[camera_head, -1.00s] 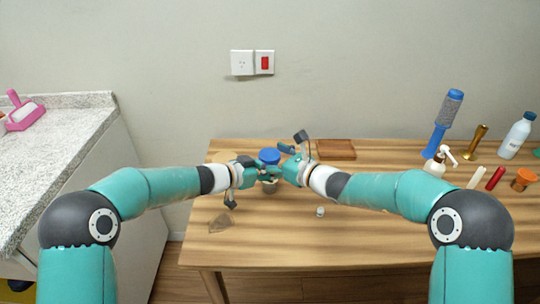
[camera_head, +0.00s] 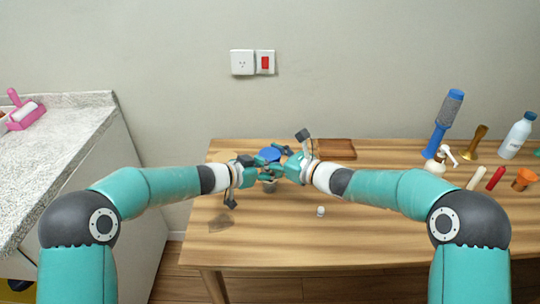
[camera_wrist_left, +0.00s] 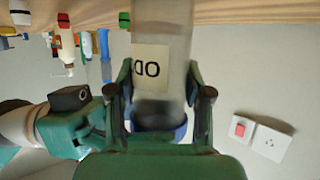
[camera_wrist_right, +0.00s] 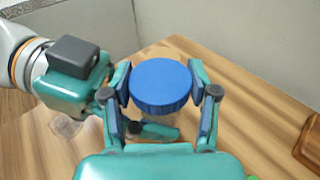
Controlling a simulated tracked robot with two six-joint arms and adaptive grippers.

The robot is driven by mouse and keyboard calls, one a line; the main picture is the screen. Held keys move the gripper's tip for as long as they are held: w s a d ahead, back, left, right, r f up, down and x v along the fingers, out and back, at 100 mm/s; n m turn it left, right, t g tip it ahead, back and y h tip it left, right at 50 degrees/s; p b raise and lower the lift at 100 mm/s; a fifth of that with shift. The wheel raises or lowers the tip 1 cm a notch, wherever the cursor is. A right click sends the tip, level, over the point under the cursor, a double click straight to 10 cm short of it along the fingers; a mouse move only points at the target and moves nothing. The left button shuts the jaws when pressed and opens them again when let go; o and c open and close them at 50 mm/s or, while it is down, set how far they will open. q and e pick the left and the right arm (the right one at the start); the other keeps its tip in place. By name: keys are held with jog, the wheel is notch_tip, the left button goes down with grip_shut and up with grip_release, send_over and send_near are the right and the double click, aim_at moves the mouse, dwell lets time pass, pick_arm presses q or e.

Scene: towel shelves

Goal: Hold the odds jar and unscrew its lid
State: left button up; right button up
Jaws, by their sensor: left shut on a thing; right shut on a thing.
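The odds jar (camera_wrist_left: 165,65) is clear, with a paper label reading "OD" in the left wrist view, where it appears upside down. Its blue lid (camera_wrist_right: 160,86) lies between the fingers of my right gripper (camera_wrist_right: 163,95) in the right wrist view. My left gripper (camera_wrist_left: 160,100) is shut on the jar body, below the lid. In the head view the blue lid (camera_head: 270,154) shows above both grippers, and only a little of the jar (camera_head: 269,187) shows beneath them. I cannot tell whether lid and jar are apart.
A wooden tray (camera_head: 337,149) lies behind the right gripper. A small white piece (camera_head: 320,211) and a clear object (camera_head: 219,221) lie in front. The table's front middle is mostly clear.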

jog(key=n+g+y, duration=0.1)
jog(key=n+g, duration=0.1)
jog(key=g, duration=0.1)
jog(key=n+g+y, duration=0.2)
jog(key=g, duration=0.1)
jog(key=shift+w+d+n, duration=0.15)
jog(key=shift+n, duration=0.25)
jog(key=o, duration=1.5)
jog(key=shift+c, duration=0.2)
jog(key=m+t, duration=0.1)
jog(key=t, duration=0.1)
jog(key=shift+s+r+m+t+h, duration=0.2)
jog(key=shift+m+t+h, duration=0.1)
jog(key=shift+m, duration=0.1)
jog(key=m+t+h, duration=0.2)
jog(key=m+t, duration=0.1)
jog(key=shift+s+f, duration=0.1)
jog(key=shift+f, duration=0.1)
jog(key=shift+m+t+h, duration=0.5)
jog(key=shift+t+h, duration=0.2)
